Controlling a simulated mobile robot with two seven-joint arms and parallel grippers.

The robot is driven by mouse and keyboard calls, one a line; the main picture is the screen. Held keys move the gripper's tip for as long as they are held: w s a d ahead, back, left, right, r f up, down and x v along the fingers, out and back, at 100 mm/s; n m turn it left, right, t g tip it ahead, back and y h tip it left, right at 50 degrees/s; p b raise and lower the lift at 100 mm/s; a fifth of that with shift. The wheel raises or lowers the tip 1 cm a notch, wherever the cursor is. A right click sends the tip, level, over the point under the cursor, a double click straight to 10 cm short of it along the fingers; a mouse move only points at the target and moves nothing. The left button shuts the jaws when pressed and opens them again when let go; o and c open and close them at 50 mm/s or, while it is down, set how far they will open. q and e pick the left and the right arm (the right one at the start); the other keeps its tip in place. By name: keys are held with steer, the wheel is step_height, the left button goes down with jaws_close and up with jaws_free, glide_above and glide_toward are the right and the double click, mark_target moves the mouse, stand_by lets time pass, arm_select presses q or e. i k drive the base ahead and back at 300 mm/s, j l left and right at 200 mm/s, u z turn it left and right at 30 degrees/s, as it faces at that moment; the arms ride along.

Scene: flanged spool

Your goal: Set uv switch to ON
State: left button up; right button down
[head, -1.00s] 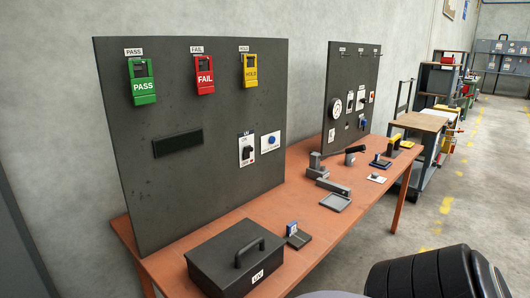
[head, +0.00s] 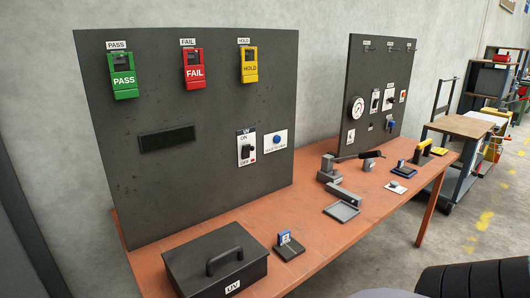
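The UV switch (head: 247,148) is a white plate with a dark lever, mounted low on the right part of the large dark panel (head: 200,200). Its plate is marked ON at the top and OFF at the bottom. The lever looks to sit low on the plate, but it is too small to tell its position surely. A white plate with a blue round button (head: 276,140) is just right of the switch. Neither of my grippers shows in the head view.
A dark box with a handle, labelled UV (head: 215,262), stands on the orange-brown table (head: 310,262) below the panel. A small stand with a blue tag (head: 287,243) is beside it. A black rounded object (head: 475,279) is at the lower right. A second panel (head: 375,70) stands farther right.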

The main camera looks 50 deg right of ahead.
mark_target(246, 151)
steer(key=k+l, duration=0.15)
steer(key=l, duration=0.2)
steer(key=k+l, duration=0.15)
steer(key=l, duration=0.2)
steer(key=k+l, duration=0.15)
steer(key=l, duration=0.2)
steer(key=k+l, duration=0.1)
steer(key=l, duration=0.25)
